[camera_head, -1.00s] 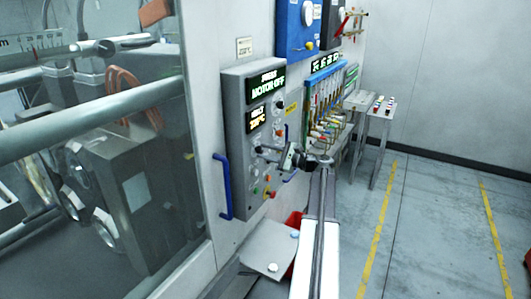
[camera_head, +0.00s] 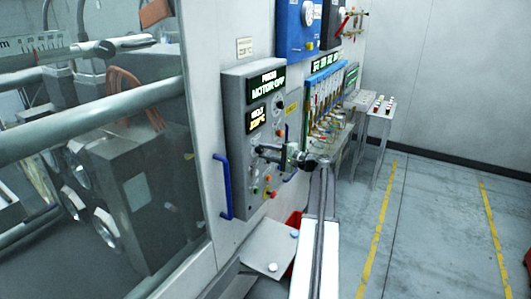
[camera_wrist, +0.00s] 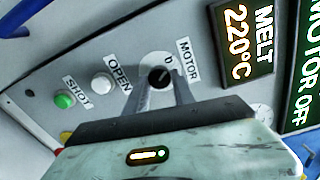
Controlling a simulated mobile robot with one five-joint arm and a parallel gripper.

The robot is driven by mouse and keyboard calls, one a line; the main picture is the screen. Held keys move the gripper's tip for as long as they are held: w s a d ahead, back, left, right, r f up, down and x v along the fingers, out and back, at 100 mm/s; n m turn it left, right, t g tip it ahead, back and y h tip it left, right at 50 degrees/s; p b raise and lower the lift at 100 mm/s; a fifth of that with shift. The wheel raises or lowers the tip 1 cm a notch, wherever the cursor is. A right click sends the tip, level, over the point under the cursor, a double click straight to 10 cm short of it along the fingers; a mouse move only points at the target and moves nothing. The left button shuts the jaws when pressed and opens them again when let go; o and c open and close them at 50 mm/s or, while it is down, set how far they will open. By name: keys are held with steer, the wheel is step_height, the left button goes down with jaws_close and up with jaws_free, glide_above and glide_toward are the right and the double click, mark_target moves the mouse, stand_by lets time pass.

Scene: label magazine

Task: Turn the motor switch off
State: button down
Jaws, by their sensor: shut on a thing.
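The motor switch (camera_wrist: 160,77) is a black knob on a pale round plate, with the label MOTOR (camera_wrist: 188,61) beside it in the wrist view. My gripper (camera_wrist: 160,86) is shut on the knob, one finger on each side, partly hiding it. In the head view my gripper (camera_head: 262,149) reaches the grey control panel (camera_head: 236,165), and the switch is hidden behind it. The green-lettered display (camera_head: 266,84) reads MOTOR OFF; it also shows at the right of the wrist view (camera_wrist: 303,75).
A white OPEN button (camera_wrist: 102,83) and a green SHOT button (camera_wrist: 64,101) sit beside the switch. An amber display (camera_wrist: 243,40) reads MELT 220°C. A blue handle (camera_head: 223,187) stands out at the panel's left. The floor at right is clear.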

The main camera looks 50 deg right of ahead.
stand_by(0.4)
steer(key=c, duration=1.1)
jaws_free()
steer(key=shift+o, duration=0.2)
steer(key=v, duration=0.7)
steer(key=shift+s, duration=0.4)
steer(key=shift+d, duration=0.15)
steer(key=shift+f, duration=0.1)
